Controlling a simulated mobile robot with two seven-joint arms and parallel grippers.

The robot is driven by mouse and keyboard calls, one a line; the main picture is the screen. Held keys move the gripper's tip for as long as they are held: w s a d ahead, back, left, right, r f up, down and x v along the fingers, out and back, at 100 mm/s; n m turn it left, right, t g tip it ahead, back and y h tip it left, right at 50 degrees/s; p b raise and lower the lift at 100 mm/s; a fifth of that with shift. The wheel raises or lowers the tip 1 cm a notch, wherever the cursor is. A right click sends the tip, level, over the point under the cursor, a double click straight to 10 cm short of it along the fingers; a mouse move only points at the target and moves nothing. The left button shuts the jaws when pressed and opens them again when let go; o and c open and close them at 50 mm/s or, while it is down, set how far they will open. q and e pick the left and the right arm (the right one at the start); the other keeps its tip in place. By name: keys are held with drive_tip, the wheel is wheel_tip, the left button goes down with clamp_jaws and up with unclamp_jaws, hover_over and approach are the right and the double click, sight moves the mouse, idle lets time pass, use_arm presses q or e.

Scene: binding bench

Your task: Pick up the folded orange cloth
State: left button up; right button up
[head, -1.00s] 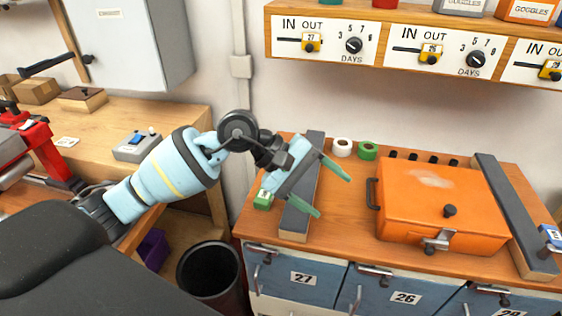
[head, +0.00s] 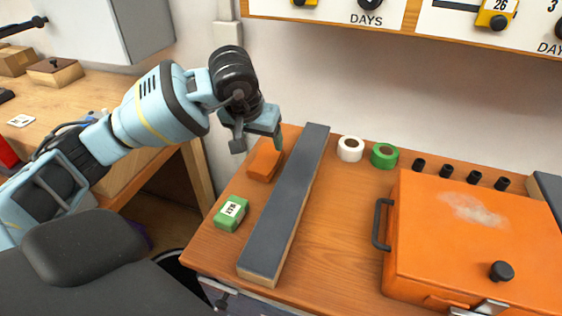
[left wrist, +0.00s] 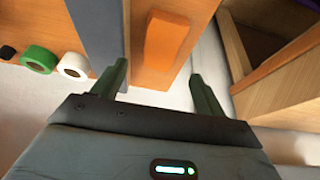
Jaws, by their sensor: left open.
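The folded orange cloth (head: 264,162) lies on the wooden bench top, left of the long grey-topped bar, near the bench's left edge. It also shows in the left wrist view (left wrist: 167,42), as an orange block-like shape beside the bar. My left gripper (head: 262,143) is just above and behind the cloth in the head view, and partly overlaps its far end. In the left wrist view my gripper (left wrist: 160,84) has its two green fingers spread wide, with nothing between them; the cloth lies ahead of them. My right gripper is not in view.
The long grey-topped bar (head: 288,205) lies close beside the cloth. A green labelled block (head: 230,213) sits nearer the front. White (head: 350,149) and green (head: 384,155) tape rolls and a large orange case (head: 470,240) stand to the right. A wall shelf hangs above.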

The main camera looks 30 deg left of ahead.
sight(266, 158)
use_arm(q)
drive_tip(key=shift+x, duration=0.9)
drive_tip(key=shift+d+r, duration=0.1)
drive_tip(key=shift+r, duration=0.05)
drive_tip(key=shift+x, duration=0.85)
drive_tip(key=shift+a+x, duration=0.1)
drive_tip(key=shift+x, duration=1.4)
drive_tip(key=shift+a+x, duration=0.15)
drive_tip(key=shift+x, duration=1.3)
drive_tip(key=shift+w, duration=0.1)
drive_tip(key=shift+r, duration=0.1)
drive_tip(key=c, duration=0.7)
drive_tip(key=shift+c, duration=0.2)
